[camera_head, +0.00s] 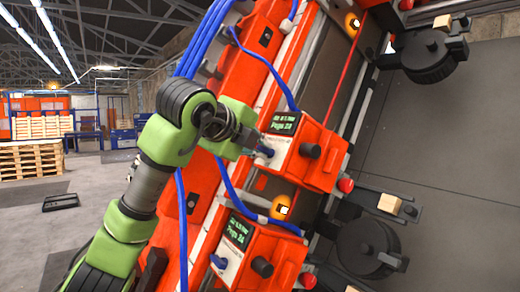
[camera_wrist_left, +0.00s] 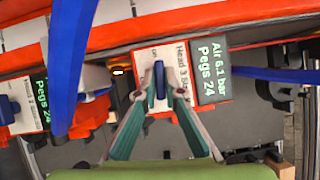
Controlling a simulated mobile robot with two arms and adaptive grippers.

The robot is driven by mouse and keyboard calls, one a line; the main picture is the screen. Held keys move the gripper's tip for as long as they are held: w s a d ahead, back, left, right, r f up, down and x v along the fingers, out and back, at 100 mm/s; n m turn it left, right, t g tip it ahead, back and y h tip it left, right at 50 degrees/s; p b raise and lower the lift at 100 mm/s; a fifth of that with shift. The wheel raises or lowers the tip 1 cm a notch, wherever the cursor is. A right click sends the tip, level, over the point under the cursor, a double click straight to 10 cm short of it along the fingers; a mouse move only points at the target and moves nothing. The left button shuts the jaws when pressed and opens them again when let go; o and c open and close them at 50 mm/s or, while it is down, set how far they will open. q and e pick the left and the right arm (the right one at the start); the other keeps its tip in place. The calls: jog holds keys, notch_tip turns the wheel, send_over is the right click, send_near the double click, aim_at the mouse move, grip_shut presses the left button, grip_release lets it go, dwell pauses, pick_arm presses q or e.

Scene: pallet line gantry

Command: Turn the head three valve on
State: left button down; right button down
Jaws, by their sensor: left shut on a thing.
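The head three box (camera_head: 312,150) is orange, with a green-lit display and a blue valve handle (camera_head: 265,152) on its face. In the left wrist view its label reads "Head 3" beside a display (camera_wrist_left: 208,72) showing "Air 6.1 bar, Pegs 24". The blue handle (camera_wrist_left: 159,80) stands upright in that picture, its upper end near a small mark that looks like "ON". My left gripper (camera_head: 257,147) is at the handle, its two green-and-grey fingers (camera_wrist_left: 160,98) closed around it from both sides. My right gripper is in neither view.
A second orange box (camera_head: 258,250) with its own blue handle (camera_head: 218,262) sits below. Blue hoses (camera_head: 265,65) run close to my left arm. Black round units (camera_head: 428,55) and red knobs (camera_head: 345,185) are to the right. Wooden pallets (camera_head: 32,160) stand far left on open floor.

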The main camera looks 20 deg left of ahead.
pick_arm(q)
jog(key=shift+n, duration=0.5)
jog(key=shift+g, duration=0.3)
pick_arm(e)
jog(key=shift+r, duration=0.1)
pick_arm(q)
jog(key=c, duration=2.1)
grip_release()
jog(key=shift+c, duration=0.2)
jog(key=v, duration=1.2)
jog(key=shift+d, duration=0.25)
